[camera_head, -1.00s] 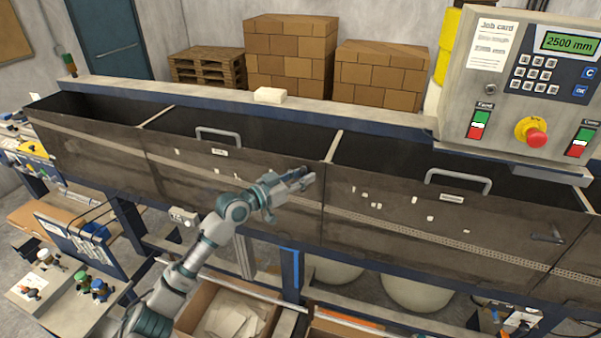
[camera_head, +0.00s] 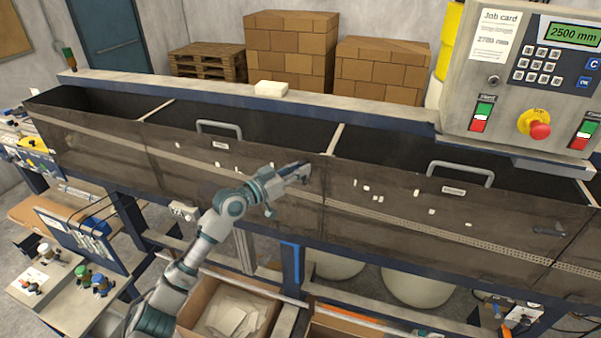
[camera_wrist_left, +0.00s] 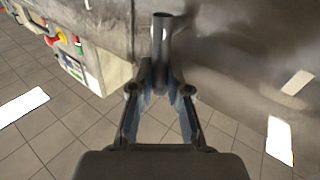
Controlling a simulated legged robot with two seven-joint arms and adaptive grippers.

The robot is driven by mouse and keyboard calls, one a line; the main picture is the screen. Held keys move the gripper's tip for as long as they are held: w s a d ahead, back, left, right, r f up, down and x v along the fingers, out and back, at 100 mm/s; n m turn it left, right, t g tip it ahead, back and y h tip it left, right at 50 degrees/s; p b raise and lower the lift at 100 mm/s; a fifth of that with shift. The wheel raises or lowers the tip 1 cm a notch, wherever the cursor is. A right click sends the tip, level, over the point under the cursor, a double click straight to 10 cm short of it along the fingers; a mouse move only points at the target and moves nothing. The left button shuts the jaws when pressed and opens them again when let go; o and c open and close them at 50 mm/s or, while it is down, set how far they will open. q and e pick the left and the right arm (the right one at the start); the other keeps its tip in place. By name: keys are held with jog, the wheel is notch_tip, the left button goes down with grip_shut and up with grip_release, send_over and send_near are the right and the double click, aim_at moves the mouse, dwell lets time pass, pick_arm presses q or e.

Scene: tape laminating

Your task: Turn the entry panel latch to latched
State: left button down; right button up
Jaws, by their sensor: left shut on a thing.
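The entry panel appears to be the left dark panel (camera_head: 110,137) of the long machine, with a grey pull handle (camera_head: 219,128) and a small label too small to read. My left gripper (camera_head: 301,172) is at this panel's right end, in front of its face. In the left wrist view, my left gripper (camera_wrist_left: 160,98) is shut on a dark round lever (camera_wrist_left: 161,42), which looks like the panel's latch. The fingers hide the lever's lower end, and I cannot tell its turned position. My right gripper is not in view.
The right panel has its own grey handle (camera_head: 460,173) and a dark lever (camera_head: 548,231) near its right end. A control box (camera_head: 515,95) with a red stop button stands above right. Below are an open carton (camera_head: 228,310) and a blue post (camera_head: 291,270).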

pick_arm(q)
jog(key=a+f+n+t+y+b, duration=0.1)
jog(key=n+t, duration=0.5)
jog(key=n, duration=0.6)
jog(key=w+a+f+n+t+y+b, duration=0.1)
jog(key=n+t+y, duration=0.5)
jog(key=n, duration=0.6)
jog(key=shift+a+f+b, duration=0.65)
jog(key=shift+f+b, duration=0.75)
jog(key=shift+f, duration=0.35)
jog(key=c, duration=1.4)
grip_release()
jog(key=shift+w, duration=0.1)
